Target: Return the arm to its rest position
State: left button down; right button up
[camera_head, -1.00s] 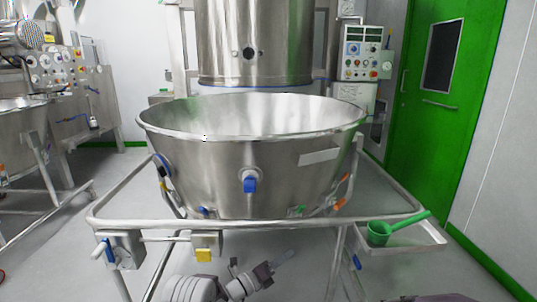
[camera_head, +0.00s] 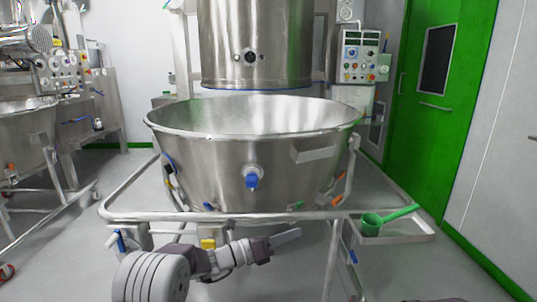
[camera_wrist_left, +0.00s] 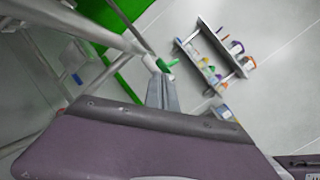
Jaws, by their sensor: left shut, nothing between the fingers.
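My left arm comes up from the bottom of the head view. Its gripper (camera_head: 287,236) is shut and empty, pointing right, in front of the lower part of the steel bowl's frame. In the left wrist view the shut fingers (camera_wrist_left: 162,92) show at the middle, with nothing between them. The fingers look apart from the frame rail, though the exact gap is hard to tell. My right gripper does not show.
A large steel bowl (camera_head: 225,160) stands in a tubular frame (camera_head: 130,214) ahead. A green scoop (camera_head: 373,223) lies on a side tray (camera_head: 415,236) at the right. A shelf rack with coloured items (camera_wrist_left: 211,58) shows in the wrist view. Floor at right is open.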

pick_arm(q)
jog(key=s+a+f+m+g+y, duration=0.25)
jog(key=s+f+m, duration=0.2)
jog(key=s, duration=0.35)
jog(key=s+a+f+m+g+y, duration=0.25)
jog(key=s+a+m+y, duration=0.2)
jog(key=s, duration=0.25)
jog(key=s+a+f+m+g+y, duration=0.2)
jog(key=s+f+m, duration=0.25)
jog(key=s, duration=0.35)
jog(key=s+a+f+m+y, duration=0.4)
jog(key=a+m, duration=0.2)
jog(key=a, duration=0.1)
jog(key=s+a+f+m+y, duration=0.3)
jog(key=s+a+m, duration=0.1)
jog(key=a+m, duration=0.3)
notch_tip(320, 180, up, 38)
jog(key=w+a+m+y+p, duration=0.1)
jog(key=w+m+p, duration=0.1)
jog(key=p, duration=3.6)
jog(key=shift+w+m+t, duration=0.15)
jog(key=shift+m+t, duration=0.15)
jog(key=shift+m, duration=0.35)
jog(key=shift+a, duration=0.1)
